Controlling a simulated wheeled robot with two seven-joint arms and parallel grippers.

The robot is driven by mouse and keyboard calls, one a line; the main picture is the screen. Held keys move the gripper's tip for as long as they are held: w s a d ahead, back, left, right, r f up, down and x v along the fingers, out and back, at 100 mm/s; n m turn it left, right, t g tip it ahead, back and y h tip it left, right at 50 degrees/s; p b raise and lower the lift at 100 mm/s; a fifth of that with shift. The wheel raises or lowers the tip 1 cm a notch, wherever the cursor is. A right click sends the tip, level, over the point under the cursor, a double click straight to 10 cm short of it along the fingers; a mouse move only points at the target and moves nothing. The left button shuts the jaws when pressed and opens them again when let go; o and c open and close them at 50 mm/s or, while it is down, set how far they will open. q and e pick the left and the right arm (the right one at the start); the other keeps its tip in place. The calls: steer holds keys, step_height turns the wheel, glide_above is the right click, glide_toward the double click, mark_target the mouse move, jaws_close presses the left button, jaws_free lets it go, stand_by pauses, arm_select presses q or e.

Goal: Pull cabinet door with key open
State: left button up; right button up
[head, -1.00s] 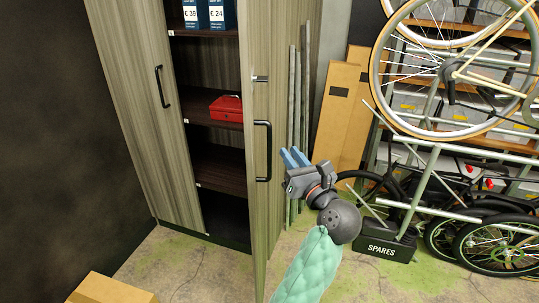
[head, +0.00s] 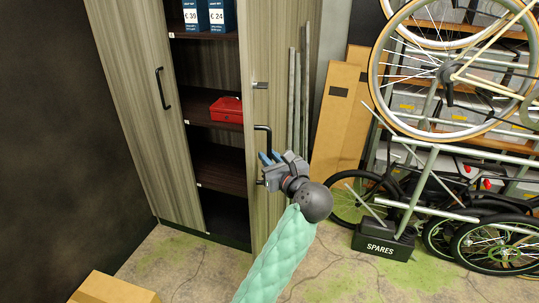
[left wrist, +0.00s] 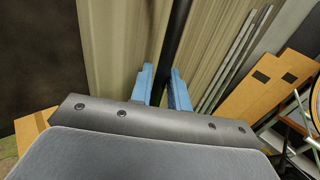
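The right cabinet door (head: 262,200) stands swung outward, with the shelves showing beside it. A small silver piece (head: 261,86), perhaps the lock or key, is high on this door. The black bar handle (head: 268,128) is below it, its lower part hidden by my left gripper (head: 268,159). In the left wrist view the dark handle bar (left wrist: 176,40) runs between the two blue fingertips of my left gripper (left wrist: 161,88). The fingers are apart, one on each side of the bar; firm contact does not show. My right gripper is in no view.
A red box (head: 226,110) sits on a shelf (head: 215,165). Grey poles (head: 299,95), cardboard (head: 345,115), a black SPARES box (head: 382,243) and bicycles (head: 470,190) stand right. A carton (head: 112,290) is at the bottom left.

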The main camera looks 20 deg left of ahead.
mark_target(255, 159)
arm_select(q)
steer(key=shift+w+a, duration=0.1)
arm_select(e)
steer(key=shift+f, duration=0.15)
